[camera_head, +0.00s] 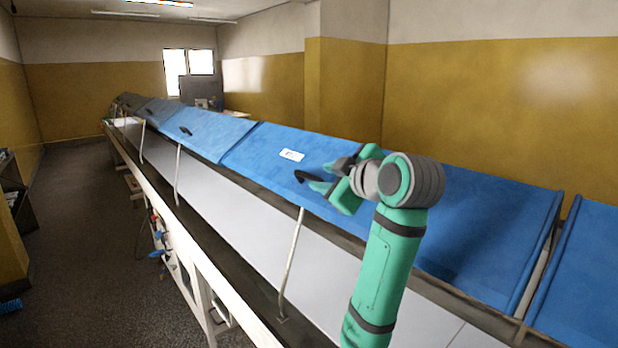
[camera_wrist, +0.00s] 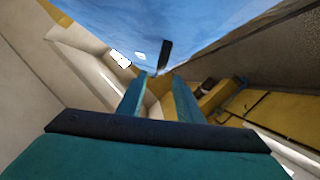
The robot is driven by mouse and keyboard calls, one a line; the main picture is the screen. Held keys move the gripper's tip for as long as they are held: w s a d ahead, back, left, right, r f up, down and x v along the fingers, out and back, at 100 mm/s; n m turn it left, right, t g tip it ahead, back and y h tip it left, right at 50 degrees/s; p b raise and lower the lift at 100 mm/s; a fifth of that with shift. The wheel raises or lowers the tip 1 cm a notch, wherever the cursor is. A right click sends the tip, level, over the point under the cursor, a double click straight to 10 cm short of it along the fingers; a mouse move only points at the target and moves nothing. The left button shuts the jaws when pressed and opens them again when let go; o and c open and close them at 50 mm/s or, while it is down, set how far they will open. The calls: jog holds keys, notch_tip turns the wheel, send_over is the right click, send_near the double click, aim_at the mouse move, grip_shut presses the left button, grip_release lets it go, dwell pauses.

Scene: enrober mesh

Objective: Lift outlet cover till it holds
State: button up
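The blue cover with a white label (camera_head: 291,155) slopes along the conveyor, and my arm stands in front of its middle part. I cannot tell whether it is raised at all. Its black handle (camera_head: 303,176) sticks out near the lower edge. My gripper (camera_head: 316,181) is at this handle, its green fingers pointing left towards it. In the wrist view, the two fingers (camera_wrist: 160,79) stand apart. The black handle (camera_wrist: 165,52) lies just ahead, its near end about between the fingertips. No contact is visible. The blue cover (camera_wrist: 215,18) fills the upper part of that view.
Further blue covers (camera_head: 208,132) continue up the line, and another (camera_head: 583,275) is at the right. Thin metal rods (camera_head: 292,255) rise from the near rail beside the grey belt (camera_head: 232,206).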

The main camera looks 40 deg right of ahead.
aim_at(311, 176)
jog(key=x, duration=0.9)
jog(key=shift+w+f, duration=0.15)
jog(key=shift+w, duration=0.1)
jog(key=shift+c, duration=0.6)
grip_shut()
